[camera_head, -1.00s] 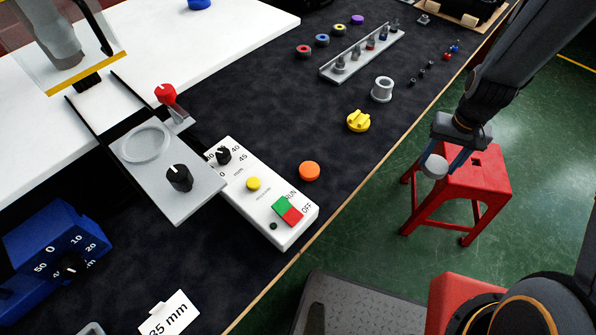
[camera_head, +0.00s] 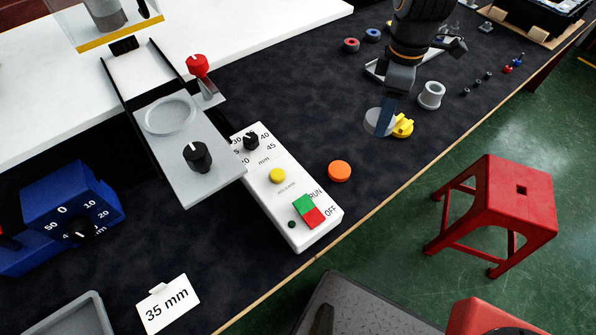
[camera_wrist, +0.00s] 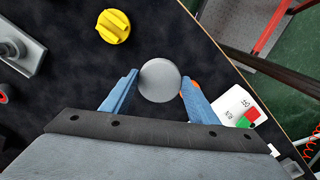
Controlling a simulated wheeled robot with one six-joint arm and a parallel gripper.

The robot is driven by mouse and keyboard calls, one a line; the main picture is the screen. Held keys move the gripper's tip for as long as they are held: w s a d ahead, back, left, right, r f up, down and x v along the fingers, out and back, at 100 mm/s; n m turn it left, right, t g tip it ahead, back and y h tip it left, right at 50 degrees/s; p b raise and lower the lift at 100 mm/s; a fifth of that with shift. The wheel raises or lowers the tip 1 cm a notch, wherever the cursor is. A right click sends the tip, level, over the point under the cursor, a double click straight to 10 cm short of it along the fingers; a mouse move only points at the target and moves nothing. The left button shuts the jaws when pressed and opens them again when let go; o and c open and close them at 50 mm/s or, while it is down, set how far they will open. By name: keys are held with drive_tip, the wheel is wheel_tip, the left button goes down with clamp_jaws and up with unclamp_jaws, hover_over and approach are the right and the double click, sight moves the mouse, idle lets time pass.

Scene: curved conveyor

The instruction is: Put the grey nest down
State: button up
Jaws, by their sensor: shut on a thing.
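The grey nest (camera_head: 373,122) is a round, flat-faced grey piece held between my gripper's fingers. In the wrist view the grey nest (camera_wrist: 160,80) shows its smooth round face between the two blue fingertips. My gripper (camera_head: 385,118) is shut on it over the dark mat (camera_head: 290,95), beside the yellow knob-like piece (camera_head: 403,126). The nest overlaps that piece's left side in the head view. I cannot tell the exact height of the nest above the mat.
A hollow grey cylinder (camera_head: 431,95) stands right of my gripper. An orange disc (camera_head: 340,171) and the white control box (camera_head: 288,190) lie nearer. Mat left of the gripper is clear.

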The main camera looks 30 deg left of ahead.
drive_tip(key=shift+f+p, duration=0.85)
drive_tip(key=shift+f, duration=4.15)
drive_tip(key=shift+f, duration=0.15)
drive_tip(key=o, duration=1.1)
wheel_tip(320, 180, up, 12)
drive_tip(key=shift+r+b, duration=0.15)
drive_tip(key=shift+b, duration=0.9)
drive_tip(key=s+d+m, duration=0.3)
drive_tip(key=d+m, duration=0.3)
drive_tip(key=d, duration=0.3)
drive_tip(key=s+d+r+m, duration=0.1)
drive_tip(key=s+d+m, duration=0.2)
drive_tip(key=d+m, duration=0.4)
drive_tip(key=s+d+m, duration=0.3)
drive_tip(key=d+m, duration=0.4)
drive_tip(key=d, duration=0.5)
drive_tip(key=shift+s+r+t, duration=0.25)
drive_tip(key=shift+s+t, duration=0.05)
drive_tip(key=shift+s, duration=0.1)
